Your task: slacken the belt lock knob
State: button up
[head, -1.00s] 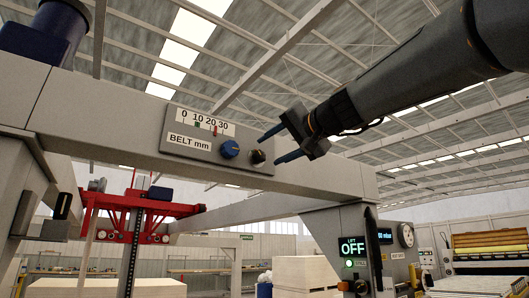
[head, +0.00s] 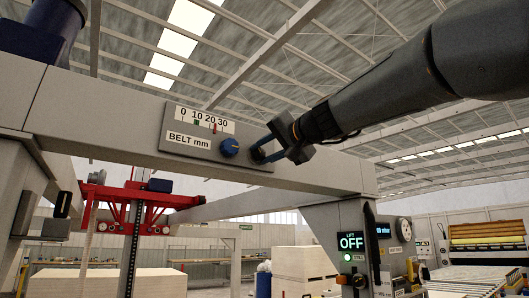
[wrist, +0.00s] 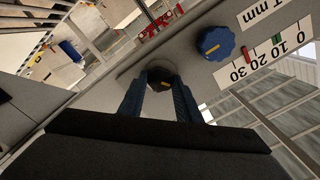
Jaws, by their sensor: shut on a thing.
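The belt panel (head: 190,145) is a grey plate on the beam, with a scale marked 0 to 30 and the words BELT mm. A blue knob (head: 229,148) with a yellow line sits near its middle. A small black knob (wrist: 160,80) with a pale yellow mark sits at its right end; I take this as the lock knob. My gripper (head: 259,151) is shut on the black knob, with one blue finger on each side of it in the wrist view. In the head view the fingers partly hide this knob. The blue knob also shows in the wrist view (wrist: 215,43), apart from the fingers.
On the scale, a green mark (head: 196,122) is near 10 and a red mark (head: 214,128) is just past 20. A red gantry carriage (head: 125,196) hangs at left. A lift display (head: 351,242) reading OFF is on the right post.

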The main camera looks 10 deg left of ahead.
jog(key=shift+b, duration=0.45)
jog(key=n+b, duration=0.2)
jog(key=b, duration=0.1)
jog(key=shift+f+n+b, duration=0.15)
jog(key=shift+n+b, duration=0.25)
jog(key=n+b, duration=0.4)
jog(key=shift+r, duration=0.2)
jog(key=shift+n, duration=0.3)
jog(key=o, duration=1.1)
jog(key=shift+c, duration=0.2)
jog(key=shift+b, duration=0.3)
jog(key=b+v, duration=0.3)
jog(key=v, duration=0.5)
jog(key=shift+a, duration=0.1)
